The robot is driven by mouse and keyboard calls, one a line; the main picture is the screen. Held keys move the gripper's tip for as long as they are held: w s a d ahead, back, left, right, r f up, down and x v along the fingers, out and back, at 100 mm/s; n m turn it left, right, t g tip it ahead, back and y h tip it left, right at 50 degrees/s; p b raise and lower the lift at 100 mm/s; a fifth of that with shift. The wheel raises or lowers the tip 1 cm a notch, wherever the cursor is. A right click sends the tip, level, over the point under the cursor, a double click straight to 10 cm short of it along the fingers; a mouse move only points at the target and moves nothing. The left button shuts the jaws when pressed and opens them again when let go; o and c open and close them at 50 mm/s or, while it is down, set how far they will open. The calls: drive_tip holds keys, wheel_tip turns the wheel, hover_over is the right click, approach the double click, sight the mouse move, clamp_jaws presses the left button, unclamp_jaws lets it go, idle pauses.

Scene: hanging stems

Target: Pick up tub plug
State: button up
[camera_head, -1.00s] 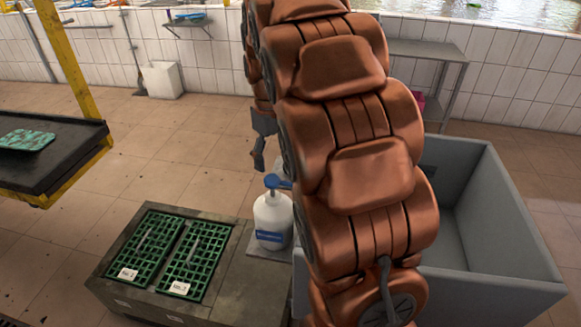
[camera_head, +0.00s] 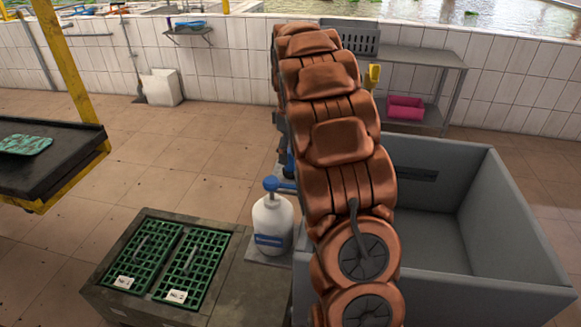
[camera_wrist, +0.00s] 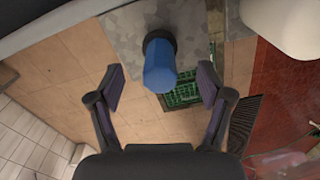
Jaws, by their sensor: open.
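The tub plug appears to be the blue, roughly cylindrical piece (camera_wrist: 160,66) in the wrist view, with a darker round end. It is near a mottled grey surface (camera_wrist: 122,32). In the head view a small blue part (camera_head: 290,166) shows beside my arm, mostly hidden by it. My gripper (camera_wrist: 160,82) is open, with one finger on each side of the blue piece in the picture. I see no contact, and I cannot tell how far below the fingers it is. In the head view my arm hides the gripper.
A white bottle with a blue pump (camera_head: 272,226) stands close to my arm; its pale body fills the wrist view's upper right. A large grey tub (camera_head: 510,215) is at right. Green grates (camera_head: 195,262) lie in a low block at front left.

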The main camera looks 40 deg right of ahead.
sight(290, 164)
drive_tip(key=shift+f+p, duration=0.75)
drive_tip(key=shift+f, duration=1.95)
drive_tip(key=c, duration=1.3)
drive_tip(key=shift+o, duration=0.2)
drive_tip(key=shift+r, duration=0.1)
